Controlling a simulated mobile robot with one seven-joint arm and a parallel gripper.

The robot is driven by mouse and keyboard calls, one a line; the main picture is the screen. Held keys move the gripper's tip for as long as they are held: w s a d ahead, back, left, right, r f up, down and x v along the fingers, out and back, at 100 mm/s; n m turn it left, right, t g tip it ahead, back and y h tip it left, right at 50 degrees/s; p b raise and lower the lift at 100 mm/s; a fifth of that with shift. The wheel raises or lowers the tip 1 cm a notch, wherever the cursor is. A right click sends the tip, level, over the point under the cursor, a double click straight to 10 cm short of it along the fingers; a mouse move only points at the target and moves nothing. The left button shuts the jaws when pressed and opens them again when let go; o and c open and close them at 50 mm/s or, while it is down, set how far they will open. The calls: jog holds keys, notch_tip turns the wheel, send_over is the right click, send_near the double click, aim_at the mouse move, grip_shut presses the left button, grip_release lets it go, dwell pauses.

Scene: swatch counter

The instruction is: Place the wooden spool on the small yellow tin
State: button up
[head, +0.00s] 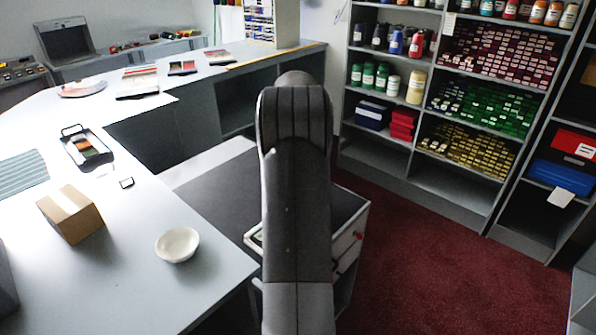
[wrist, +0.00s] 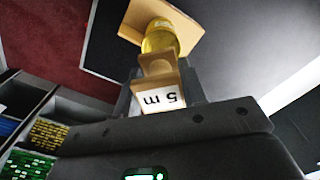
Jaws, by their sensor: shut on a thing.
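In the wrist view my gripper (wrist: 158,88) is shut on the wooden spool (wrist: 158,70), a small tan piece with a narrower waist. A white label reading "5 m" shows at its near end. The small yellow tin (wrist: 161,40), a glossy yellow cylinder, shows just beyond the spool, partly hidden by it. I cannot tell whether spool and tin touch. In the head view my arm hides the gripper, spool and tin.
A dark-topped cart (head: 215,182) stands behind my arm. The left counter (head: 130,240) holds a white bowl (head: 177,245) and a cardboard box (head: 70,215). Shelves (head: 425,150) stand right; red carpet between is clear.

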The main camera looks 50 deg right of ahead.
jog(key=shift+w+f, duration=0.1)
jog(key=shift+f, duration=1.95)
jog(key=o, duration=1)
jog(key=shift+f, duration=0.15)
